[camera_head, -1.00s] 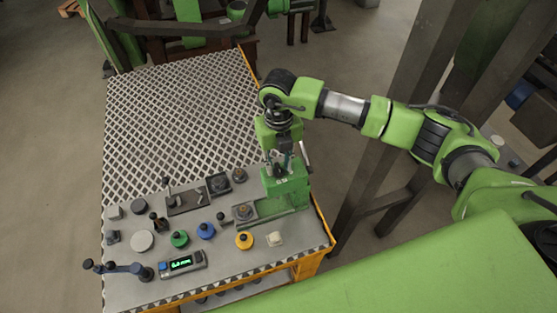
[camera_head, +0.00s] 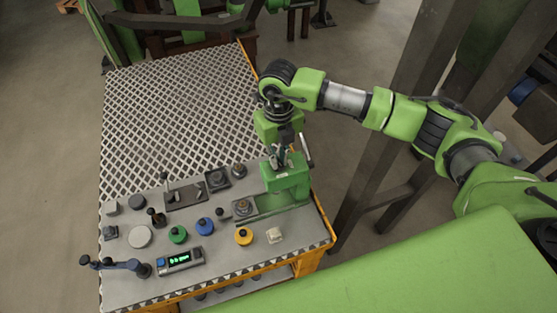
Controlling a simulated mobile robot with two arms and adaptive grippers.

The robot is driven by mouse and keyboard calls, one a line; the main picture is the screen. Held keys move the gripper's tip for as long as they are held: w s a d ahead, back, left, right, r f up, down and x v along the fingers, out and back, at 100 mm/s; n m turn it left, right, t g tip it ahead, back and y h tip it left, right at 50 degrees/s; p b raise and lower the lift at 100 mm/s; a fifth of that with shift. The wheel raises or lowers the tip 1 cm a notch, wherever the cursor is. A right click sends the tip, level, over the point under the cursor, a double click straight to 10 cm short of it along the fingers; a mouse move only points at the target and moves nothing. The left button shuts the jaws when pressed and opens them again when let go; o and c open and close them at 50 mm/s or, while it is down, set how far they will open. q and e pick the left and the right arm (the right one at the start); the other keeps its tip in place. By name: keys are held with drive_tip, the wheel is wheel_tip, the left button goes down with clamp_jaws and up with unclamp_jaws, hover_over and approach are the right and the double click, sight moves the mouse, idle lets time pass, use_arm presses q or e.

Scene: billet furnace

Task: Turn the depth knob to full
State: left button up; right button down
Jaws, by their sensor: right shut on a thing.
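The small green press (camera_head: 287,182) stands at the right edge of the control bench. My right gripper (camera_head: 281,160) points down at the top of this press, with its fingers closed there. The depth knob is mostly hidden between the fingers, so its setting cannot be seen. A small dark box with a green lit display (camera_head: 180,259) lies at the front of the bench; its digits are too small to read surely. My left gripper is not in view.
The bench top carries blue (camera_head: 205,227), green (camera_head: 177,235) and yellow (camera_head: 243,236) knobs, a lever plate (camera_head: 187,194) and a dark blue handle (camera_head: 120,265). A patterned mesh surface (camera_head: 175,110) lies clear behind. Dark steel posts (camera_head: 395,120) stand right of the bench.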

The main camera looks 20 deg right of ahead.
drive_tip(key=n+b, duration=1.3)
drive_tip(key=b, duration=0.4)
drive_tip(key=shift+w+f, duration=0.1)
drive_tip(key=shift+r+n+b, duration=0.2)
drive_tip(key=shift+n+b, duration=1.15)
drive_tip(key=shift+n, duration=0.45)
drive_tip(key=c, duration=2.1)
unclamp_jaws()
drive_tip(key=shift+c, duration=0.2)
wheel_tip(320, 180, up, 12)
